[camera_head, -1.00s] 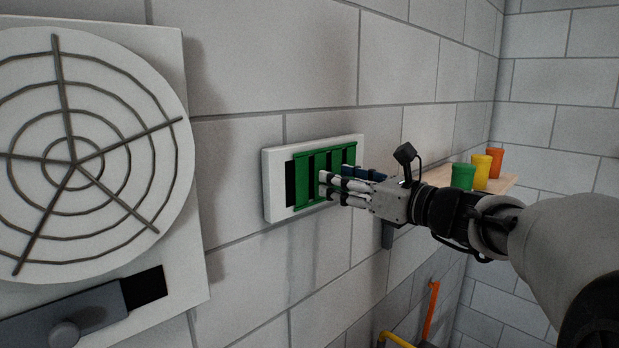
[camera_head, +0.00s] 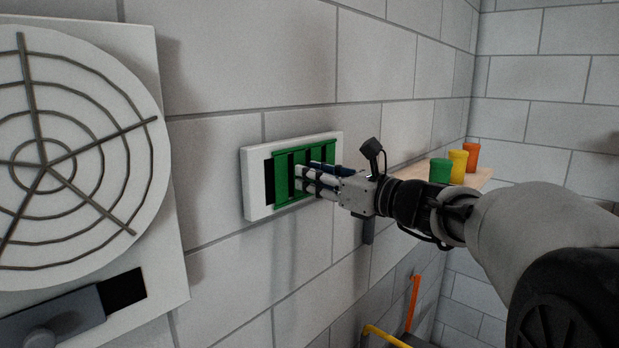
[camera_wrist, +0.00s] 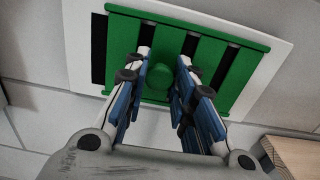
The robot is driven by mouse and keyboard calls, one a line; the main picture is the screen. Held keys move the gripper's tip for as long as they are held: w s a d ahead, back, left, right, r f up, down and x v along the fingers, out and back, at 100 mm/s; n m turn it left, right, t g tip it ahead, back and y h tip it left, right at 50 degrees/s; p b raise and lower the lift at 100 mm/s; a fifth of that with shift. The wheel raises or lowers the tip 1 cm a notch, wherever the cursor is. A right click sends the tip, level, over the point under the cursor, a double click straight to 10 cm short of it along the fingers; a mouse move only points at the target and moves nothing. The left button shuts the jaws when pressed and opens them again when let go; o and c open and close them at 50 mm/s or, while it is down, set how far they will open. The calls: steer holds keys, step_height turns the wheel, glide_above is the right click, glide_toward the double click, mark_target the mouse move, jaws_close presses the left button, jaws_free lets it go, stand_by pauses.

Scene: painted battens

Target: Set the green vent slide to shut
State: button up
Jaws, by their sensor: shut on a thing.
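The green vent slide (camera_head: 281,181) is a slatted panel in a white wall plate (camera_head: 256,205), left of the picture's middle. In the wrist view the slide (camera_wrist: 122,45) has upright bars with dark gaps between them. A dark strip also shows in the plate at the slide's left side. A round green knob (camera_wrist: 159,77) stands out from the slide. My gripper (camera_head: 300,178) is at the slide, with its fingers on both sides of the knob, shut on it. The fingers hide part of the slide, and the knob is hidden in the head view.
A large round grille (camera_head: 70,160) is at the left, with a grey sliding cover (camera_head: 60,315) below it. A wooden shelf (camera_head: 478,183) at the right holds green, yellow and orange cups. Yellow and orange bars (camera_head: 414,300) are low on the right.

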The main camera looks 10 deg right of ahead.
mark_target(288, 176)
jaws_close()
steer(key=shift+s+a+b, duration=0.3)
steer(key=shift+s+a, duration=0.15)
steer(key=shift+a, duration=0.2)
steer(key=shift+s+a+b, duration=0.25)
steer(key=shift+s+a, duration=0.15)
steer(key=shift+a, duration=0.2)
steer(key=shift+d, duration=0.15)
steer(key=shift+o, duration=2)
jaws_free()
steer(key=o, duration=0.4)
steer(key=shift+a, duration=0.2)
steer(key=shift+d, duration=0.15)
